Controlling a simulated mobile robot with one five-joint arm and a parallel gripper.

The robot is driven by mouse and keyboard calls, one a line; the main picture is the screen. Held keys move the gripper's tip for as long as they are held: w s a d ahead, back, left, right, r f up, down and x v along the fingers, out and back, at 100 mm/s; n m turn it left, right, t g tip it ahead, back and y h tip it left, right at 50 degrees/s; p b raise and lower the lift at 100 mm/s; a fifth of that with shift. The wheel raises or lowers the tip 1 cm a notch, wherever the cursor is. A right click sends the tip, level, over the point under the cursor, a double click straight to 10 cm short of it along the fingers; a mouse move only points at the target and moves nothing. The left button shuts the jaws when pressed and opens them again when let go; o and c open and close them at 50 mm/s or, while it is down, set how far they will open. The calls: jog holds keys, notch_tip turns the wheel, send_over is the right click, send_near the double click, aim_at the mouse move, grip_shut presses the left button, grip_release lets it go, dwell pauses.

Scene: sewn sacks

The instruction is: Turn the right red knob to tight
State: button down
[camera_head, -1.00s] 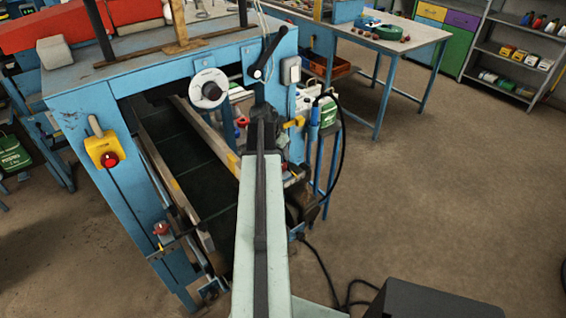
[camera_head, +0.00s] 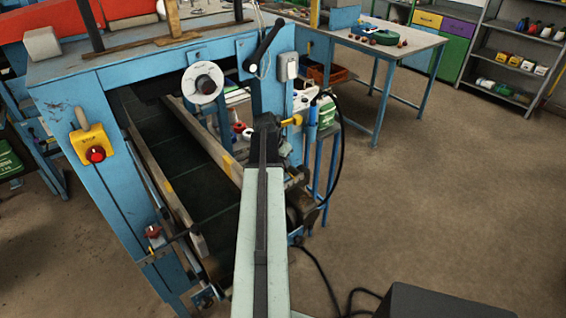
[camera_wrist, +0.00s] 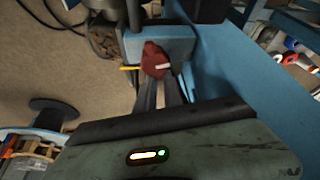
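The right red knob (camera_wrist: 154,60) shows in the wrist view, on a blue block of the machine, with a pale mark on its right side and a yellow pointer (camera_wrist: 130,68) at its left. My gripper (camera_wrist: 160,90) points at it with two dark fingers that look apart, their tips close to the knob's near edge. I cannot tell whether they touch it. In the head view my gripper (camera_head: 267,122) is at the machine's right side, and my arm hides the right knob. The left red knob (camera_head: 153,232) is on the machine's near left leg.
The blue machine frame (camera_head: 95,185) stands around a dark belt (camera_head: 185,150). A yellow stop box (camera_head: 93,145) is on its left leg. A white handwheel (camera_head: 202,83) and black crank (camera_head: 264,45) are above. A black cable (camera_head: 340,150) hangs right.

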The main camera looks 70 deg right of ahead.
jog(key=shift+a+f, duration=0.1)
jog(key=shift+a, duration=0.1)
jog(key=shift+s+a+m+g+y, duration=0.1)
jog(key=shift+m+g+y, duration=0.15)
jog(key=shift+m, duration=0.45)
jog(key=shift+s+a+m+g+y, duration=0.15)
jog(key=shift+m+g, duration=0.1)
jog(key=shift+m, duration=0.45)
jog(key=shift+w, duration=0.1)
jog(key=c, duration=1.5)
grip_release()
jog(key=shift+o, duration=0.2)
jog(key=shift+w+d, duration=0.1)
